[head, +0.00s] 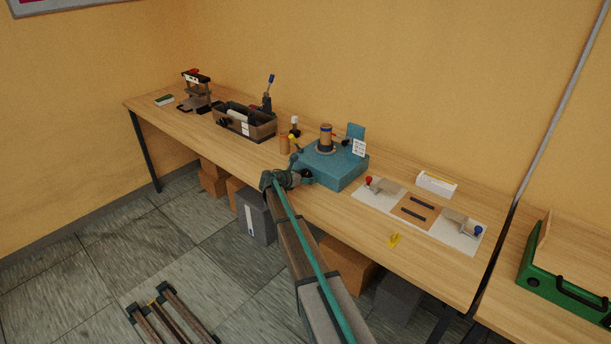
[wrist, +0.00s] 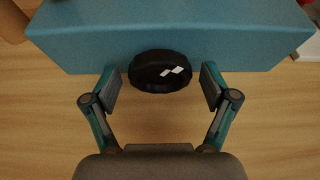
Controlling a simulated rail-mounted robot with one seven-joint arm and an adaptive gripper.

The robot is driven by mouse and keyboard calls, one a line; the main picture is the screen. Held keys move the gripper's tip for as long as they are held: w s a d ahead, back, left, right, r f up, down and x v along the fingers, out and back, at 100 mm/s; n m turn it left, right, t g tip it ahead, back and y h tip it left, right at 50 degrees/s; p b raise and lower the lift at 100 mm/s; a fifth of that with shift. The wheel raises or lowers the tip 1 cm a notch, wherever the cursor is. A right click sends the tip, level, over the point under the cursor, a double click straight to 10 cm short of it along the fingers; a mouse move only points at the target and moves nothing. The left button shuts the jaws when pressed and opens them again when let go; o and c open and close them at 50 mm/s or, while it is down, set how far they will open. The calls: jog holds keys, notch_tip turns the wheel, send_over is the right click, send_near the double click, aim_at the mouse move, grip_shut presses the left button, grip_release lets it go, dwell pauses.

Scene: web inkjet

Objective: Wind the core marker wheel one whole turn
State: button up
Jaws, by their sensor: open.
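The core marker is a teal box (head: 345,172) on the wooden bench, with a brown core (head: 326,138) standing upright on its top. Its wheel is a black round knob (wrist: 160,72) with white diamond marks, on the side of the teal box (wrist: 225,40) in the wrist view. In the head view the wheel (head: 307,174) shows at the box's left front. My gripper (wrist: 160,88) is open, with one finger on each side of the wheel and a visible gap to it on both sides. In the head view my gripper (head: 290,178) is beside the box.
A dark crate (head: 262,130) stands to the left. Bare bench top shows in front of the crate. A green case (head: 565,285) sits at far right.

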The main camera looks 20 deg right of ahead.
jog(key=shift+d, duration=0.1)
jog(key=c, duration=1.2)
jog(key=shift+o, duration=0.2)
jog(key=shift+f+m+b, duration=0.3)
jog(key=shift+f+b, duration=0.05)
jog(key=shift+b, duration=0.55)
jog(key=m+t+b, duration=0.1)
jog(key=b, duration=0.1)
jog(key=shift+s+b, duration=0.1)
jog(key=shift+b, duration=0.25)
jog(key=shift+m+t+y+b, duration=0.3)
jog(key=shift+m+t+b, duration=0.2)
jog(key=shift+b, duration=0.6)
jog(key=shift+r+m+b, duration=0.25)
jog(key=shift+m+b, duration=0.05)
jog(key=shift+b, duration=0.15)
jog(key=o, duration=1.2)
jog(key=shift+c, duration=0.2)
